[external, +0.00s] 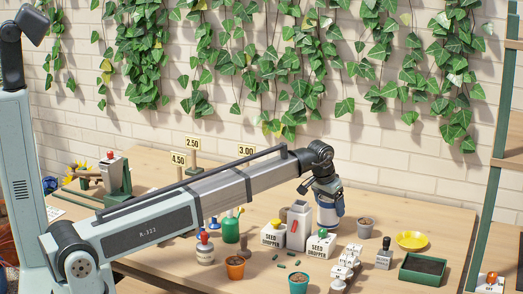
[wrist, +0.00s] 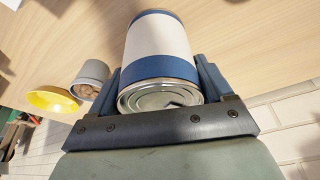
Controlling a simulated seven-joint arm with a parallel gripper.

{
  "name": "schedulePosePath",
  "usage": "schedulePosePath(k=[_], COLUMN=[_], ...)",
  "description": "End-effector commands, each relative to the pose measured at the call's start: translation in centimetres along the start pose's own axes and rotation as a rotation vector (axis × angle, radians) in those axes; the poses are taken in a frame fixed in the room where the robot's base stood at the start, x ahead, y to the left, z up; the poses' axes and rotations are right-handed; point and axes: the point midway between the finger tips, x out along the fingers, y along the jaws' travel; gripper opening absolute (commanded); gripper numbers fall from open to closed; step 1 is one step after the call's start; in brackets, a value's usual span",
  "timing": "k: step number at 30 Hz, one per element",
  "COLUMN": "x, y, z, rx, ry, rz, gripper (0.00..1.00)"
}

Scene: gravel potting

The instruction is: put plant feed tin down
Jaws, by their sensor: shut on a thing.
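The plant feed tin is cream with blue bands and a metal lid. In the wrist view the tin (wrist: 158,48) sits between the two fingers of my gripper (wrist: 161,80), lid towards the camera. In the external view my gripper (external: 328,192) points down and the tin (external: 328,214) hangs below it, roughly upright, over the back right part of the table. My gripper is shut on the tin. Whether the tin's base touches the table cannot be told.
A grey pot (external: 365,227) of brown pieces stands close right of the tin, with a yellow saucer (external: 411,240) and green tray (external: 423,268) beyond. A tall white carton (external: 299,226) and seed dropper boxes (external: 321,243) crowd its left and front. The table behind is clear.

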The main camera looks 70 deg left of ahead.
Motion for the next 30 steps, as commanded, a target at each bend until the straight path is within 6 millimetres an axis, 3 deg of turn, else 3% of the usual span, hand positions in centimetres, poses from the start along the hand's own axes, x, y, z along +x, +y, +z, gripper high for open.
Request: schedulePosePath(k=[4, 15, 16, 22, 30], x=[1.3, 1.6, 1.6, 1.6, 1.4], y=[0.0, 0.0, 0.0, 0.0, 0.0], z=[0.4, 0.5, 0.5, 0.5, 0.4], rx=[0.000, 0.000, 0.000, 0.000, 0.000], ry=[0.000, 0.000, 0.000, 0.000, 0.000], rz=[0.000, 0.000, 0.000, 0.000, 0.000], gripper=[0.28, 0.28, 0.82, 1.00, 1.00])
